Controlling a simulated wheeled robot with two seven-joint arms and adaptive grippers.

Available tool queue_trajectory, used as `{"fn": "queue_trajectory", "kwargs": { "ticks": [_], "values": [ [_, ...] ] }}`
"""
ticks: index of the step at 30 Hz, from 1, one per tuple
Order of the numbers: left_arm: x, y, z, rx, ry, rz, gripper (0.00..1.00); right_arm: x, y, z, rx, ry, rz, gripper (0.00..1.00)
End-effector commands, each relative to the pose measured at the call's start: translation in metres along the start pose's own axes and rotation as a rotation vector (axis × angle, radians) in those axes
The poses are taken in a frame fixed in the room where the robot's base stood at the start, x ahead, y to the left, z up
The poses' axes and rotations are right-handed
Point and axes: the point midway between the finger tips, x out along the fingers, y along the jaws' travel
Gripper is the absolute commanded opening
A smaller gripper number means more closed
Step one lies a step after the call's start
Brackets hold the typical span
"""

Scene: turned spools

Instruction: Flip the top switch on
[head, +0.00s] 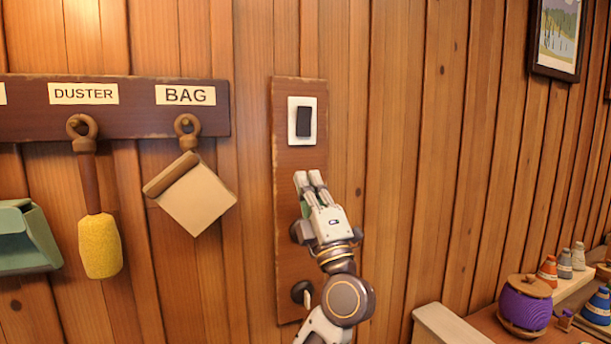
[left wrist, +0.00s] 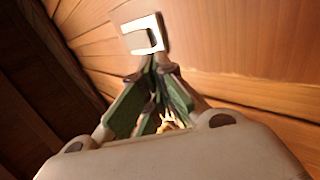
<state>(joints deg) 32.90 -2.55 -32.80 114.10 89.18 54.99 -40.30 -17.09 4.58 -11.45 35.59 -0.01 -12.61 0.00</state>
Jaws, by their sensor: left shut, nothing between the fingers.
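The top switch (head: 303,121) is a dark rocker on a white plate, near the top of a brown wooden board (head: 300,90) on the wall. In the left wrist view the switch (left wrist: 150,40) shows just beyond the fingertips. My left gripper (head: 309,175) is shut and empty, below the switch plate and in front of the board. A gap shows between its fingertips and the plate in the head view. The gripper also shows in the left wrist view (left wrist: 153,72). I cannot tell whether the fingertips touch the board. My right gripper is not in view.
Dark round knobs (head: 301,291) sit lower on the board, partly behind my arm. Left of it, a rack (head: 130,120) holds a yellow duster (head: 99,245) and a beige bag (head: 197,200). A purple spool (head: 525,306) and small cones stand at the lower right.

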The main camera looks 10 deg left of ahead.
Motion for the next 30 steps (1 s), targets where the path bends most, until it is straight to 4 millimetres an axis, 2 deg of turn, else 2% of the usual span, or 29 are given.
{"fn": "queue_trajectory", "kwargs": {
  "ticks": [1, 6, 12, 30],
  "values": [
    [-0.009, -0.003, 0.000, -0.001, -0.001, -0.001, 0.00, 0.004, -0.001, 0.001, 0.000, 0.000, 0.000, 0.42],
    [-0.028, -0.006, 0.000, 0.001, -0.001, -0.001, 0.00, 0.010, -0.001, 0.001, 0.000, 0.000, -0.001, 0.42],
    [-0.040, -0.007, 0.000, -0.001, 0.000, 0.001, 0.00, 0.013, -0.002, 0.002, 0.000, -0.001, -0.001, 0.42],
    [-0.041, -0.006, 0.000, 0.000, 0.000, 0.001, 0.00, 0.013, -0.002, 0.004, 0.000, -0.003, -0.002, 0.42]
  ]
}}
